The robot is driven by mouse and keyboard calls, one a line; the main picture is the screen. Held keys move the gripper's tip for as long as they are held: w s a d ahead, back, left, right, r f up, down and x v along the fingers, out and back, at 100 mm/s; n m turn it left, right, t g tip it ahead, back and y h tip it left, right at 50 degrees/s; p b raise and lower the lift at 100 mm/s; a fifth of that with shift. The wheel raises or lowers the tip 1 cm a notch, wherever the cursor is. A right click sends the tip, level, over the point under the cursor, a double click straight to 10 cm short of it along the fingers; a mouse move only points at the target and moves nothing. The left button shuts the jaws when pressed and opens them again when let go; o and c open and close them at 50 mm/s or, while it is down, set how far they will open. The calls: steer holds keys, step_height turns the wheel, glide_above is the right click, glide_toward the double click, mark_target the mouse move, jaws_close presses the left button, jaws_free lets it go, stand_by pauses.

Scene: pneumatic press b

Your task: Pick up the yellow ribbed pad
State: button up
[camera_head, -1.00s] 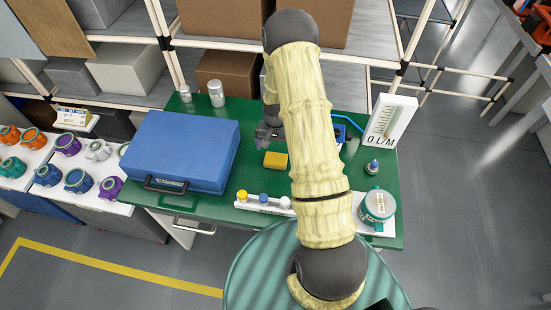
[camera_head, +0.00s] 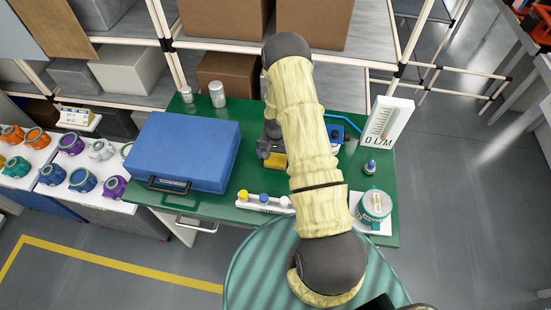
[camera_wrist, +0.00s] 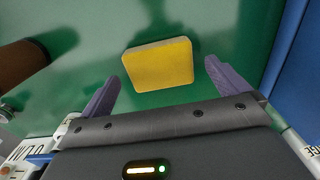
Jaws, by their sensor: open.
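The yellow ribbed pad (camera_head: 279,161) lies on the green table (camera_head: 228,212), just right of the blue case. In the wrist view the pad (camera_wrist: 160,65) lies ahead of my gripper, and its ribs are too small to make out. My gripper (camera_wrist: 160,84) is open, with its two purple-grey fingers spread to either side of the pad's near end. Nothing is between the fingers, and they appear apart from the pad. In the head view my gripper (camera_head: 265,152) is above the pad and hides part of it.
A blue case (camera_head: 188,145) stands left of the pad. A white strip with colored buttons (camera_head: 263,202) is in front. A flow gauge (camera_head: 388,122), a blue-capped piece (camera_head: 370,167) and a teal round device (camera_head: 374,205) stand to the right. Two metal cylinders (camera_head: 217,94) are at the back left.

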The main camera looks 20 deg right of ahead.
mark_target(276, 159)
steer(key=shift+f+p, duration=0.3)
steer(key=shift+f, duration=0.85)
steer(key=c, duration=1.1)
steer(key=shift+r, duration=0.2)
step_height(276, 159, up, 10)
steer(key=b, duration=0.4)
steer(key=shift+f, duration=0.15)
